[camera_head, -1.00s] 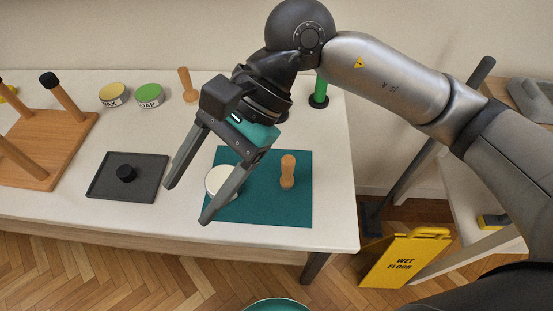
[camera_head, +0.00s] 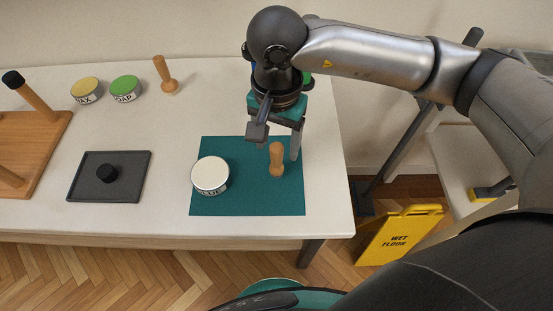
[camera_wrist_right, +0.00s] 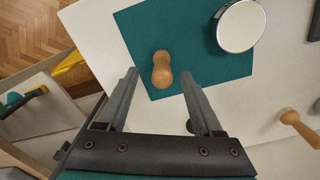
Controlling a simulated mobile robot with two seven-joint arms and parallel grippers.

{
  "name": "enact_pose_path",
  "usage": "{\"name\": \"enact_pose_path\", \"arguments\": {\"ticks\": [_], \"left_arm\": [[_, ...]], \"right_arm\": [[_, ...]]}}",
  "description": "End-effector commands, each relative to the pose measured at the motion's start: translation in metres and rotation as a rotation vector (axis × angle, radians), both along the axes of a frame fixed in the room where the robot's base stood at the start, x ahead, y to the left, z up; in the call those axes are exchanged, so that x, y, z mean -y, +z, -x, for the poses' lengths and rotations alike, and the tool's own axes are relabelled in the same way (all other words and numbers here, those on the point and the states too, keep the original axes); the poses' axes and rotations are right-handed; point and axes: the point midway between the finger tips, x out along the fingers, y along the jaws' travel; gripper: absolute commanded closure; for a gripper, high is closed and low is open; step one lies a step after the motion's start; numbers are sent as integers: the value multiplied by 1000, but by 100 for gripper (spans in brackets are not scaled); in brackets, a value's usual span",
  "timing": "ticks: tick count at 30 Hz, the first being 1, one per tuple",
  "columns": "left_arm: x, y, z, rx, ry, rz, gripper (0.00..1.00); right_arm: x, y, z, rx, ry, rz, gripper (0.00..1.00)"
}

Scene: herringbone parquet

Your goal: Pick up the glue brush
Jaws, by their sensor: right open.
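A wooden-handled brush (camera_head: 276,160), which I take as the glue brush, stands upright on the teal mat (camera_head: 240,205). Its bristle end is hidden. My right gripper (camera_head: 278,148) is open and empty, pointing down at the brush. In the right wrist view the brush (camera_wrist_right: 162,70) shows between the two fingertips, with a gap on each side. I cannot tell how far above the mat the tips are. My left gripper is not in view.
A second wooden handle (camera_head: 164,75), a yellow-topped tin (camera_head: 86,91) and a green-topped tin (camera_head: 125,89) stand at the back. A grey tray (camera_head: 108,190) with a black knob and a wooden peg stand (camera_head: 45,150) lie left. A yellow wet-floor sign (camera_head: 400,235) stands right.

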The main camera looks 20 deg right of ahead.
Motion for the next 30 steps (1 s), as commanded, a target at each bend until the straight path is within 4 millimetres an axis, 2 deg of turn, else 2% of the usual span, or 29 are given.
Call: {"name": "enact_pose_path", "arguments": {"ticks": [5, 15, 23, 25, 30], "left_arm": [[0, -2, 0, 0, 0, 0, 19], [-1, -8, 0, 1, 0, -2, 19], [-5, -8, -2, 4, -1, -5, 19], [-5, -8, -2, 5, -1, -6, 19], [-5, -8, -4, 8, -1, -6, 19]], "right_arm": [[0, -11, 0, -1, -1, 0, 32], [1, -56, -6, -2, 0, -2, 32], [1, -59, -6, -1, 0, -2, 32], [1, -59, -6, -1, 0, -2, 37], [1, -59, -6, -1, 0, -2, 56]]}}
